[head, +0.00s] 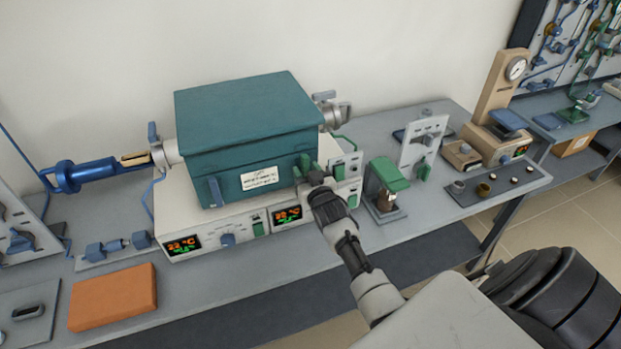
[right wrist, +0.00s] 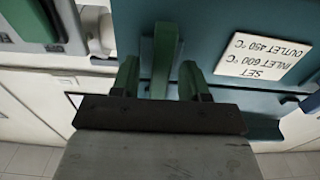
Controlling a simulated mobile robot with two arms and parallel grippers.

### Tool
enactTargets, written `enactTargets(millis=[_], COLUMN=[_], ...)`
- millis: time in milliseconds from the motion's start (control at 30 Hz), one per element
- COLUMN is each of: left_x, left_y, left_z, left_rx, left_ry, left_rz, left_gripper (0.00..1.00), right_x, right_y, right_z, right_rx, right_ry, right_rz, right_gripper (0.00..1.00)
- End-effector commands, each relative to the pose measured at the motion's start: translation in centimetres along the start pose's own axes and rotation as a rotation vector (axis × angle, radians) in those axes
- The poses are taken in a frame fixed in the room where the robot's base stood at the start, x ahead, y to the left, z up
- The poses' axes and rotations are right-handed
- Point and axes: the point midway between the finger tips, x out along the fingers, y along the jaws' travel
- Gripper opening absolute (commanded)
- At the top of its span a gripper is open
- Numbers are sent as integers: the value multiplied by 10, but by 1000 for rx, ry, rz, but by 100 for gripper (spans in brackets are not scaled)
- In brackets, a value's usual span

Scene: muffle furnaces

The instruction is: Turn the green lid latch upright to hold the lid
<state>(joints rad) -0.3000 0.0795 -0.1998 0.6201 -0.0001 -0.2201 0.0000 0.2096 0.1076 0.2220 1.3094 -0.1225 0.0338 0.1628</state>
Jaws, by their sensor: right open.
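The teal furnace box (head: 230,170) stands on a white control base, its teal lid (head: 245,105) down on top. The green lid latch (head: 305,161) is at the right end of the box's front. In the right wrist view the latch (right wrist: 165,50) is a green bar running roughly up and down the picture. My right gripper (head: 315,177) is at the latch. Its two green fingers (right wrist: 159,80) are open, one on each side of the latch's lower picture end; I cannot tell whether they touch it. My left gripper is not in view.
A blue latch (head: 215,191) is on the box's left front. Two orange displays (head: 184,244) are on the base. A green-topped device (head: 387,178) stands close right of my right arm. An orange block (head: 112,297) lies front left. A gauge stand (head: 500,90) is further right.

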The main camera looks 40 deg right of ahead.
Motion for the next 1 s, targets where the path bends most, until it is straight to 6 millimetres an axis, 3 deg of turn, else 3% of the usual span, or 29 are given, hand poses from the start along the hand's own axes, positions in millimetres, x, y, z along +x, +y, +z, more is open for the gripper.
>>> enactTargets(millis=[600,1000], left_x=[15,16], left_y=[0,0], left_z=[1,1], left_rx=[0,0], left_ry=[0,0], left_rz=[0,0], left_gripper=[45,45], right_x=[-95,-106], right_y=[0,0], right_z=[3,1], right_rx=[-1,-1], right_ry=[-3,-2], right_rz=[0,0], right_gripper=[45,45])
